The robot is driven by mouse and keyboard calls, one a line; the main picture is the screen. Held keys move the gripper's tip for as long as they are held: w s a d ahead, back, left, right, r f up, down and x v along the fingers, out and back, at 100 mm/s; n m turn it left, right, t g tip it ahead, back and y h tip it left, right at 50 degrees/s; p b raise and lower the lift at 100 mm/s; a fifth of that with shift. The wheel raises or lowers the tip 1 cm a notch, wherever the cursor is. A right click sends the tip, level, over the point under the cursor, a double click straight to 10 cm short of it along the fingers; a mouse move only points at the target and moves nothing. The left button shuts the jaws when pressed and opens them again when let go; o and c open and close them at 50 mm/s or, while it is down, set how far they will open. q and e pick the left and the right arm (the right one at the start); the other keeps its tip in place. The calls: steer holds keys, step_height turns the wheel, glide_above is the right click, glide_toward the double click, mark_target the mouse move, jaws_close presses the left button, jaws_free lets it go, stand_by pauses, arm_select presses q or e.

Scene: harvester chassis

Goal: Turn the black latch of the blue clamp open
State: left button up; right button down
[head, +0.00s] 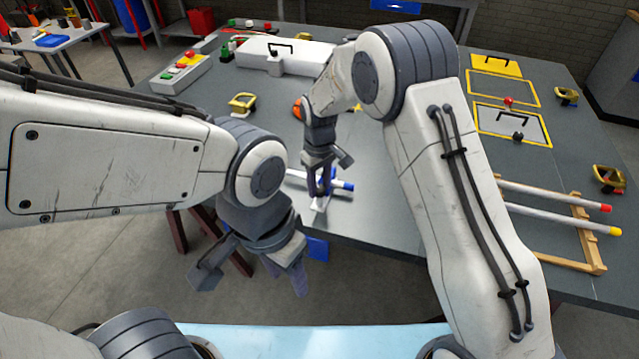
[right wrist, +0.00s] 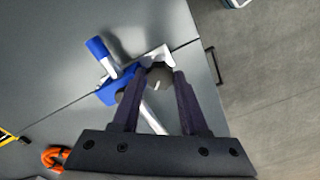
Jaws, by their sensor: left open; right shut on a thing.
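The blue clamp (right wrist: 118,88) sits at the near edge of the grey table, around a white tube (right wrist: 152,118) with a blue end cap (right wrist: 97,47). Its black latch (right wrist: 158,76) is a dark rounded knob with a light mark, in the right wrist view. My right gripper (right wrist: 159,80) has its two fingers on either side of this latch and is shut on it. In the head view my right gripper (head: 320,190) points down over the clamp and hides most of it. My left gripper (head: 248,280) is open and empty, in front of the table edge, lower left of the clamp.
A wooden rack (head: 582,240) with red- and yellow-capped tubes lies at the right. Yellow-and-black clamps (head: 242,103) stand elsewhere on the table. A white box (head: 285,55) stands at the back. An orange object (right wrist: 54,157) lies at the lower left in the right wrist view.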

mark_target(319, 188)
steer(key=n, duration=0.4)
steer(key=shift+w+r+n, duration=0.1)
steer(key=shift+n, duration=0.2)
steer(key=n, duration=0.4)
steer(key=shift+n, duration=0.4)
steer(key=shift+c, duration=2.2)
jaws_free()
step_height(319, 188, up, 10)
steer(key=b, duration=0.1)
steer(key=shift+r, duration=0.2)
